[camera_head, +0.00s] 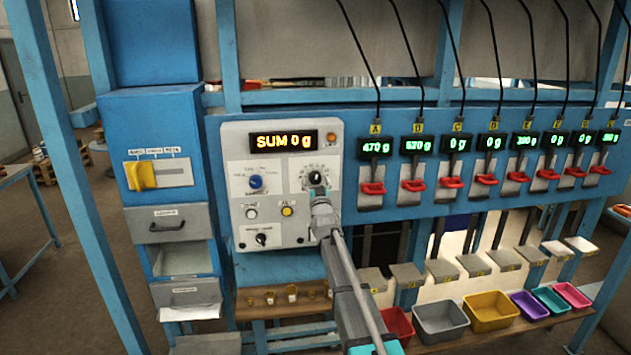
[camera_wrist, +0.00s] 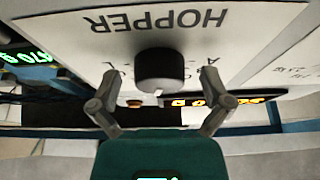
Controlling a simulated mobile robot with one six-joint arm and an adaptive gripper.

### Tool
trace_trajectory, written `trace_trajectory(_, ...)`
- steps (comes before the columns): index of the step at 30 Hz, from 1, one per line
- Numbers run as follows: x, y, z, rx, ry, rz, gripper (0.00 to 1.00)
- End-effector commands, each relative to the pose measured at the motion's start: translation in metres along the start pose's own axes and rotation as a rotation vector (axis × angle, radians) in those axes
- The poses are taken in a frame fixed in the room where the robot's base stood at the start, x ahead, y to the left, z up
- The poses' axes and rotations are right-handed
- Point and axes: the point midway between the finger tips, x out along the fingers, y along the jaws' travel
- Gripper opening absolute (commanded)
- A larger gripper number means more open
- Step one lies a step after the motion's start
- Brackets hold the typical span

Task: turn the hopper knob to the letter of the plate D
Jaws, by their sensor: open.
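The hopper knob (camera_head: 316,178) is a dark round knob with a scale around it, on the light grey control panel (camera_head: 235,150). In the wrist view the black knob (camera_wrist: 160,68) sits under the upside-down word HOPPER, with a white mark at its lower edge. An A and a C show beside it; other letters are hidden or too small. My gripper (camera_wrist: 160,103) is open and empty, its fingers apart on either side, short of the knob. In the head view my gripper (camera_head: 322,208) is just below the knob. The yellow plate tags are too small to read surely.
The panel also holds a SUM 0 g display (camera_head: 283,141), a blue knob (camera_head: 255,182), a yellow button (camera_head: 287,211) and a lower black knob (camera_head: 262,238). Several weight displays with red handles (camera_head: 372,188) line the right. Coloured bins (camera_head: 491,310) stand below.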

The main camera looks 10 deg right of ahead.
Motion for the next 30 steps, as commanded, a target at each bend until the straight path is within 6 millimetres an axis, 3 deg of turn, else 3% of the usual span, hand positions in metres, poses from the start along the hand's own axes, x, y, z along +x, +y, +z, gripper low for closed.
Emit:
trace_trajectory(4, -0.0003, 0.0, 0.0, 0.0, 0.0, 0.0, 0.99)
trace_trajectory(15, -0.0002, 0.0007, 0.0, -0.001, 0.0, 0.001, 0.3)
trace_trajectory(18, -0.0001, 0.0007, 0.0, -0.001, 0.0, 0.001, 0.16)
trace_trajectory(30, 0.0004, 0.0016, -0.0005, -0.096, 0.001, -0.038, 0.16)
